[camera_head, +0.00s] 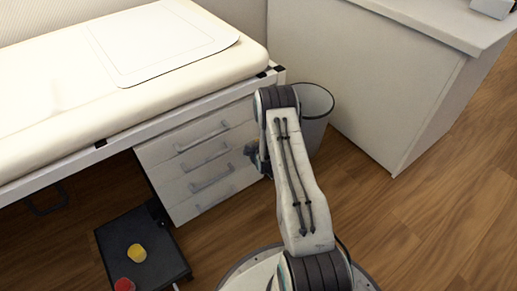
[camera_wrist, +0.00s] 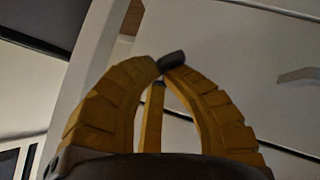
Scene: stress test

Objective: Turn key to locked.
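In the wrist view the yellow ribbed fingers of my gripper (camera_wrist: 164,66) curve inward, and their tips come together. A small dark grey rounded piece, apparently the key (camera_wrist: 172,58), sits at the tips, and the fingers look shut on it. The lock and the key's turn angle cannot be made out. Behind the fingers is the pale front of the drawer cabinet (camera_wrist: 225,45). In the head view my gripper is mostly hidden behind my arm, close to the right side of the drawer cabinet (camera_head: 170,172).
A grey waste bin (camera_head: 316,125) stands just right of my arm, beside a large white counter (camera_head: 365,85). A padded bed (camera_head: 60,75) extends over the cabinet. A black step (camera_head: 112,245) on the floor holds a yellow item (camera_head: 137,253) and a red item (camera_head: 124,284).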

